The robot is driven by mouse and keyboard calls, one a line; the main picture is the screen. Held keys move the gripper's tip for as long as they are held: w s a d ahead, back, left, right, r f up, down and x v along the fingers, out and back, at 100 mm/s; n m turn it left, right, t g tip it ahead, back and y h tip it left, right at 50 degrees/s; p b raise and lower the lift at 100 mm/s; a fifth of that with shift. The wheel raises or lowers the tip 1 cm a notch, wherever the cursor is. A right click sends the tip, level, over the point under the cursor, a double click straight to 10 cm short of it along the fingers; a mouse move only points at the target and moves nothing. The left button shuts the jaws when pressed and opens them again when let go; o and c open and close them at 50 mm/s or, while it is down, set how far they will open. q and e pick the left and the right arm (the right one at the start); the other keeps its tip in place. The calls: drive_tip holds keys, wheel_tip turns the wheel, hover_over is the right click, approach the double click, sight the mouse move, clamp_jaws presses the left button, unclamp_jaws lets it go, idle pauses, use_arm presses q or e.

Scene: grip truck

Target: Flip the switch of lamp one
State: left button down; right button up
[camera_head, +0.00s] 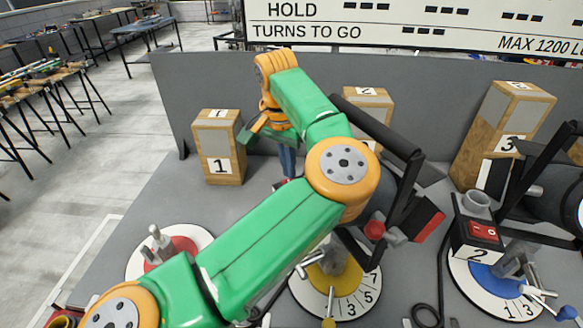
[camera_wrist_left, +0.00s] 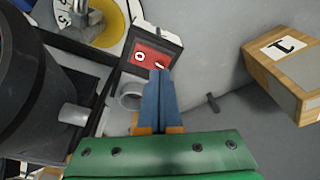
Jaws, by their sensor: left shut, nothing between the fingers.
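Lamp one (camera_wrist_left: 40,85) shows as a large black cylinder at the left of the left wrist view. Its switch box has a red rocker panel (camera_wrist_left: 150,58) with white marks. My left gripper (camera_wrist_left: 158,72) is shut and empty, its blue fingertips overlapping the lower edge of the red panel; I cannot tell whether they touch. In the head view the left gripper (camera_head: 288,160) is right of the wooden block marked 1, and my green arm hides the switch box. My right gripper is not in view.
Wooden blocks marked 1 (camera_head: 218,150), 2 (camera_head: 370,105) and 3 (camera_head: 500,130) stand along the grey back panel (camera_head: 420,75). A box marked 2 (camera_head: 478,250) with a red switch is at the right. Red, yellow and blue numbered dials lie in front.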

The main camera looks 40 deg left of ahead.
use_arm(q)
drive_tip(key=shift+f+b, duration=0.65)
drive_tip(key=shift+f, duration=0.15)
wheel_tip(320, 180, up, 7)
drive_tip(key=p, duration=0.6)
idle(0.5)
